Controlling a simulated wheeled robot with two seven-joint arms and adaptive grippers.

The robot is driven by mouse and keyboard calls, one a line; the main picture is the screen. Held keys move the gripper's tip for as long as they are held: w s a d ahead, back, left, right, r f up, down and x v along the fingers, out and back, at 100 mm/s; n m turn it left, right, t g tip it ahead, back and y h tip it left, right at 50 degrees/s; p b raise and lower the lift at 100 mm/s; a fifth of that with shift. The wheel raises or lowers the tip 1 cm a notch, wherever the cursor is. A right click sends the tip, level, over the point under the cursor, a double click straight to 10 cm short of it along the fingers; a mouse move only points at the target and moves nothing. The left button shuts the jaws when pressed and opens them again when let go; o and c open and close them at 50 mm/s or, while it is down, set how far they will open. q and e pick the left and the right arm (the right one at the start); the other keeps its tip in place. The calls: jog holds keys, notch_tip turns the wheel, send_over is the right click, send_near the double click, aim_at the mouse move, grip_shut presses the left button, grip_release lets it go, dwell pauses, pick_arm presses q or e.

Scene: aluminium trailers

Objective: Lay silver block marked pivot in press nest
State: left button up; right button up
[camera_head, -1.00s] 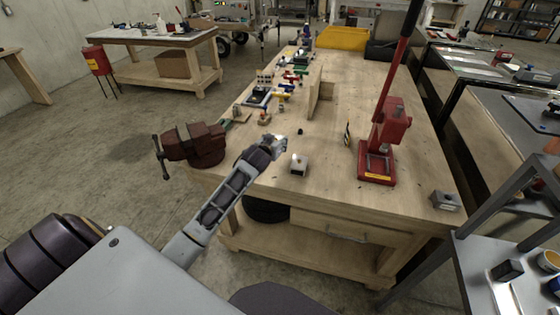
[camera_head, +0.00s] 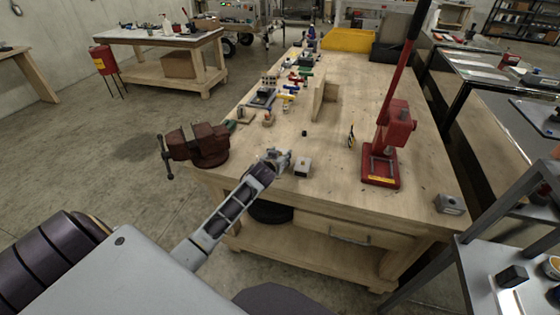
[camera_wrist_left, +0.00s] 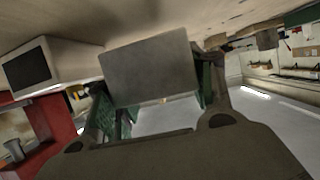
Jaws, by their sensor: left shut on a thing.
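My left gripper (camera_head: 278,158) is shut on a grey silver block, just left of another block in the head view. In the left wrist view, the held silver block (camera_wrist_left: 150,70) sits between the green-padded fingers of my left gripper (camera_wrist_left: 160,95). No marking on it is legible. The other block (camera_head: 302,167), pale with a dark patch, stands on the bench; it also shows in the left wrist view (camera_wrist_left: 45,65). The red press (camera_head: 392,130) stands further right, its base (camera_head: 380,182) holding the nest area, with no block visible there. My right gripper is not in view.
A grey block (camera_head: 449,204) sits at the bench's front right corner. A dark red vise (camera_head: 205,147) is at the left edge. A small black piece (camera_head: 304,133) and an upright wooden board (camera_head: 320,95) stand behind. Bench between gripper and press is mostly clear.

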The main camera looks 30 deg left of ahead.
pick_arm(q)
jog(key=shift+f, duration=1.3)
jog(key=o, duration=1.3)
jog(key=shift+f, duration=0.15)
jog(key=shift+c, duration=0.2)
jog(key=shift+s, duration=0.1)
jog(key=shift+v, duration=6.05)
jog(key=shift+o, duration=0.4)
